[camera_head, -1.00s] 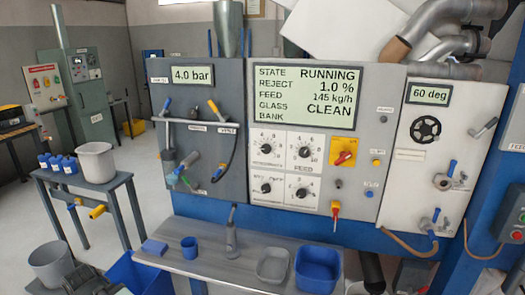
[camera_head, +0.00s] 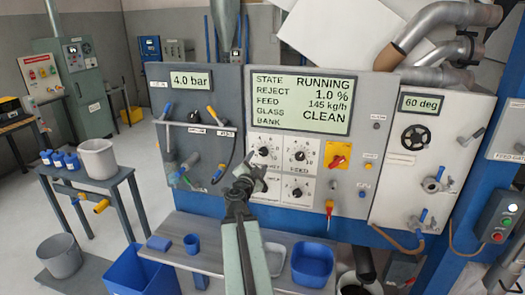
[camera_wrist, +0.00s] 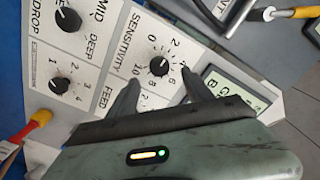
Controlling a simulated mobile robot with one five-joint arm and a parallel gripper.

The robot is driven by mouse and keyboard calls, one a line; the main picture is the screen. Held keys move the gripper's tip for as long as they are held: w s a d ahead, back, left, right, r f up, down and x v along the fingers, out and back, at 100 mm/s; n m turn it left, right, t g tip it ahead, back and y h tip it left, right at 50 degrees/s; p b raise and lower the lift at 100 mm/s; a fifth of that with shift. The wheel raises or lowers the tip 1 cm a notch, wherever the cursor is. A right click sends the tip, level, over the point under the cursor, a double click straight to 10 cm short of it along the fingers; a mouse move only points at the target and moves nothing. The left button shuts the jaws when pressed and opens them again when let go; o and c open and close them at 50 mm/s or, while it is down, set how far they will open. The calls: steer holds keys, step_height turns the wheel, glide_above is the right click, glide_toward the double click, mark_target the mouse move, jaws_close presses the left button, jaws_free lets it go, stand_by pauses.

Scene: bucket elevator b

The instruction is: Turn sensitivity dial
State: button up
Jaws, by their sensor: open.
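The sensitivity dial is a black round knob with a white pointer mark on a white plate. It shows in the wrist view (camera_wrist: 159,66) between my fingertips in the picture, and at the upper left of the dial plate in the head view (camera_head: 264,152). My gripper (camera_wrist: 162,80) is open and empty, one finger on each side below the dial in the picture. In the head view my gripper (camera_head: 250,176) is in front of the plate, just below the dial, and covers much of the lower left dial. Contact with the dial is not visible.
The feed dial (camera_head: 299,156) is right of the sensitivity dial, with another dial (camera_head: 302,188) below it. A red switch on a yellow plate (camera_head: 337,160) is further right. A shelf (camera_head: 200,258) with a blue tub (camera_head: 312,264) juts out below the panel.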

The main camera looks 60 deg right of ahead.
mark_target(263, 153)
steer(key=x, duration=0.7)
steer(key=shift+w+d, duration=0.1)
steer(key=shift+d, duration=0.2)
steer(key=shift+c, duration=0.3)
jaws_close()
steer(key=shift+m, duration=0.3)
steer(key=shift+o, duration=0.3)
jaws_free()
